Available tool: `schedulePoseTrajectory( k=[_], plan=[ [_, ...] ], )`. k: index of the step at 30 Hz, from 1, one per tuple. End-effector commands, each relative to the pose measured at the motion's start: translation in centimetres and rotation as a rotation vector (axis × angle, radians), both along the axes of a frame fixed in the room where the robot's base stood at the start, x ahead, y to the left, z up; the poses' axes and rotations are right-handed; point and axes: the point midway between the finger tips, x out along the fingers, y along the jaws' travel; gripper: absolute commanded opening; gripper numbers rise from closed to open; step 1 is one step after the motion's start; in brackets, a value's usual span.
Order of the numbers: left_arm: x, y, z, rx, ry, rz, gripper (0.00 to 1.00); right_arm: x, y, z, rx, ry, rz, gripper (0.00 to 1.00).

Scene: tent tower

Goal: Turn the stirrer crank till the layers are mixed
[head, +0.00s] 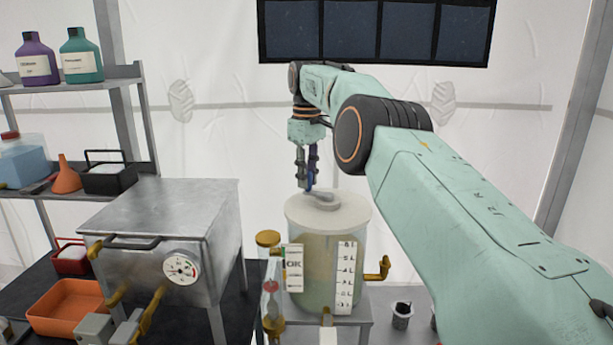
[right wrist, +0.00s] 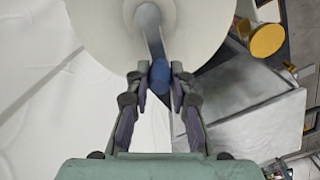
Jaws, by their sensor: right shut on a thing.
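The stirrer tank (head: 318,262) is a clear cylinder with cloudy, pale yellowish to greenish contents and a white scale strip on its front. Its pale round lid (head: 340,214) carries the crank (head: 322,199), a grey arm on a hub with a blue knob. In the right wrist view the crank arm (right wrist: 152,38) runs from the hub to the blue knob (right wrist: 160,75). My right gripper (head: 307,185) points down over the lid's far left edge, shut on the knob; its fingers (right wrist: 160,88) sit on both sides of it. My left gripper is not in view.
A metal box with a dial (head: 215,215) stands left of the tank. A brass tap (head: 380,270) sticks out at the tank's right, and a brass-capped sight tube (head: 268,240) stands at its front left. Shelves with bottles (head: 80,55) are at the far left.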

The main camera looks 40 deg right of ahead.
Motion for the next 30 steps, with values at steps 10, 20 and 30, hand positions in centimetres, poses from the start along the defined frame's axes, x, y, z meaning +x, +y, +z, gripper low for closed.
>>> schedulePoseTrajectory(
  k=[10,20,30],
  plan=[
    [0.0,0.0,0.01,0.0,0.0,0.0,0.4,0.12,-0.11,0.27,-0.001,-0.006,-0.02,0.0],
    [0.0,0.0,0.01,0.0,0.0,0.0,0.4,0.12,-0.1,0.24,-0.001,-0.005,-0.019,0.29],
    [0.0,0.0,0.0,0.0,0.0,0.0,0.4,0.06,-0.09,0.06,0.0,-0.002,-0.019,0.45]
  ],
)
